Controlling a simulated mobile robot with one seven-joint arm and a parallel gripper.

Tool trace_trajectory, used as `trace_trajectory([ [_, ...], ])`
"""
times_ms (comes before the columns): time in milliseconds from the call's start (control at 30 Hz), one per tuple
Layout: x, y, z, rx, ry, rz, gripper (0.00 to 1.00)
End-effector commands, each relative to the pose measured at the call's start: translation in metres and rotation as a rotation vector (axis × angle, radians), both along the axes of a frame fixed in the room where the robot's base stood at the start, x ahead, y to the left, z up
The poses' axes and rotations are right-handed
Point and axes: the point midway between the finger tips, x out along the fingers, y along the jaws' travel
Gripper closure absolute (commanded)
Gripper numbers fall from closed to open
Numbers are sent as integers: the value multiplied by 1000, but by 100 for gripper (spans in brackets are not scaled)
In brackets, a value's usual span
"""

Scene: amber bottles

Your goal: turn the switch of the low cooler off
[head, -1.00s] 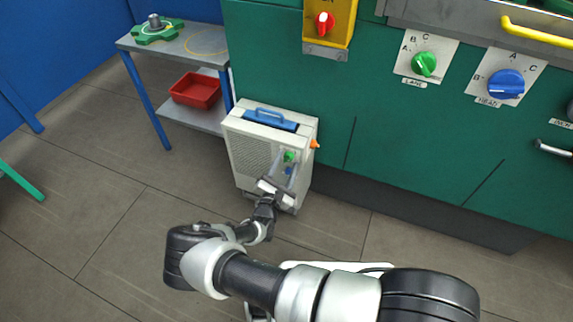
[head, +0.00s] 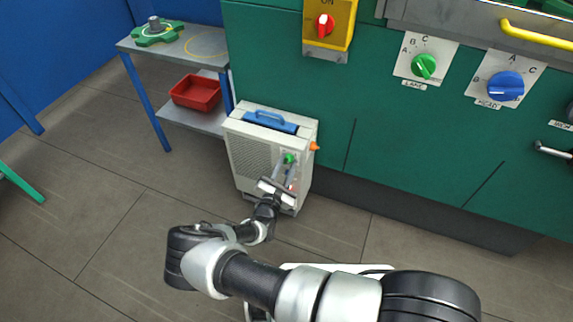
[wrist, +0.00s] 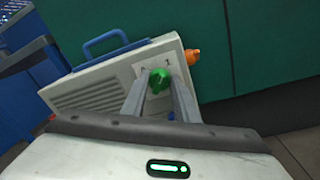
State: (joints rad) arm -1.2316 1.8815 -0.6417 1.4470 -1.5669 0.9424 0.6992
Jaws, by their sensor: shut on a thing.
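The low cooler (head: 250,155) is a cream box with a side grille and a blue handle (head: 270,119) on top. Its switch, a green knob (head: 289,159), sits on the panel at the right of its front. In the wrist view the green knob (wrist: 158,81) is between the fingertips of my gripper (wrist: 159,80), which are shut on it. A "1" shows above it to the right, and a fainter mark to the left. I cannot tell exactly where the knob points. My gripper (head: 286,161) reaches the panel from below in the head view, and its fingers hide part of the panel.
An orange part (head: 314,146) sticks out at the cooler's right side. A green cabinet (head: 400,150) stands behind, with larger knobs above. A grey side table (head: 185,45) with a red bin (head: 196,92) stands to the left. The floor in front is clear.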

Motion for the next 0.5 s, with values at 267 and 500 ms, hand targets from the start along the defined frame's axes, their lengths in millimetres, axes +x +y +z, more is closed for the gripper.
trace_trajectory([
  [267,0,1,1,-187,69,-1,95],
  [500,0,1,2,-403,146,-1,95],
])
